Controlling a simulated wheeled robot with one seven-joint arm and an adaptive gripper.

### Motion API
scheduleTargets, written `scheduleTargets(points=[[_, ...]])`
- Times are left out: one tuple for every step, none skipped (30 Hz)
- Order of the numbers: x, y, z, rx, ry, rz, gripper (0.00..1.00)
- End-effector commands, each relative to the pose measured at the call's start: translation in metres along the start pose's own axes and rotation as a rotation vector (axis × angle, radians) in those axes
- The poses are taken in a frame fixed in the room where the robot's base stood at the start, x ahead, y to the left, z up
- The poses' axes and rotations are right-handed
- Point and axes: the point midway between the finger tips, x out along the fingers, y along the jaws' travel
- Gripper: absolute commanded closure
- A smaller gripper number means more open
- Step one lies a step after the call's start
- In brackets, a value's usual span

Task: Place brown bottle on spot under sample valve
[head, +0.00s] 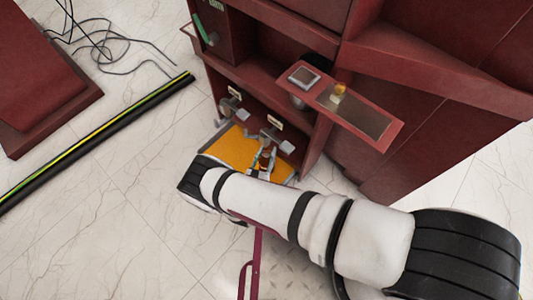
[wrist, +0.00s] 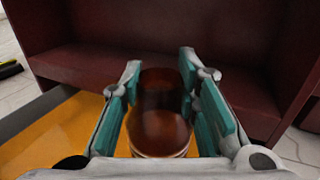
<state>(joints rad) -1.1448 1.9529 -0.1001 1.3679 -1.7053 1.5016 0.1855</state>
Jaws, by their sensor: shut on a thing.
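A brown glass bottle (wrist: 160,115) stands upright between the teal pads of my gripper (wrist: 163,100) in the wrist view. The gripper is shut on it. In the head view my gripper (head: 265,158) reaches over the orange-yellow tray floor at the cabinet's lower opening, with a small part of the bottle (head: 266,158) showing between the fingers. Two valves with grey handles, a left one (head: 231,105) and a right one (head: 272,136), sit above the tray in the cabinet recess. Whether the bottle touches the tray is unclear.
The orange tray (head: 228,147) also shows in the wrist view (wrist: 70,130). A red shelf (head: 385,127) with a window juts out at the right of the recess. The dark red cabinet surrounds the opening.

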Motion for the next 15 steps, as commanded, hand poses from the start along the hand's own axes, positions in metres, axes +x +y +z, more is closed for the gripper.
scheduleTargets(points=[[0.0000, 0.0002, -0.0013, 0.000, -0.001, 0.001, 1.00], [0.0000, 0.0003, -0.0021, 0.000, -0.001, 0.001, 1.00], [0.0000, 0.0004, -0.0022, 0.000, 0.000, 0.001, 0.64], [0.0000, 0.0003, -0.0021, 0.000, 0.000, 0.000, 0.58], [0.0000, 0.0003, -0.0021, 0.000, 0.000, 0.000, 0.51], [0.0000, 0.0002, -0.0021, 0.000, 0.000, 0.000, 0.51], [-0.0001, 0.0001, -0.0021, 0.000, 0.000, 0.000, 0.51], [-0.0001, 0.0001, -0.0021, 0.000, 0.000, 0.000, 0.51], [-0.0001, 0.0001, -0.0021, 0.000, 0.000, 0.000, 0.51], [-0.0001, 0.0001, -0.0022, 0.000, 0.000, 0.000, 0.51], [-0.0001, 0.0000, -0.0022, 0.000, 0.000, 0.000, 0.51], [-0.0001, 0.0000, -0.0022, 0.000, 0.000, 0.000, 0.51], [-0.0001, 0.0000, -0.0021, 0.000, 0.000, 0.000, 0.51], [-0.0001, 0.0000, -0.0018, 0.000, 0.000, 0.000, 0.51], [-0.0001, -0.0001, -0.0009, 0.000, 0.000, 0.000, 0.51]])
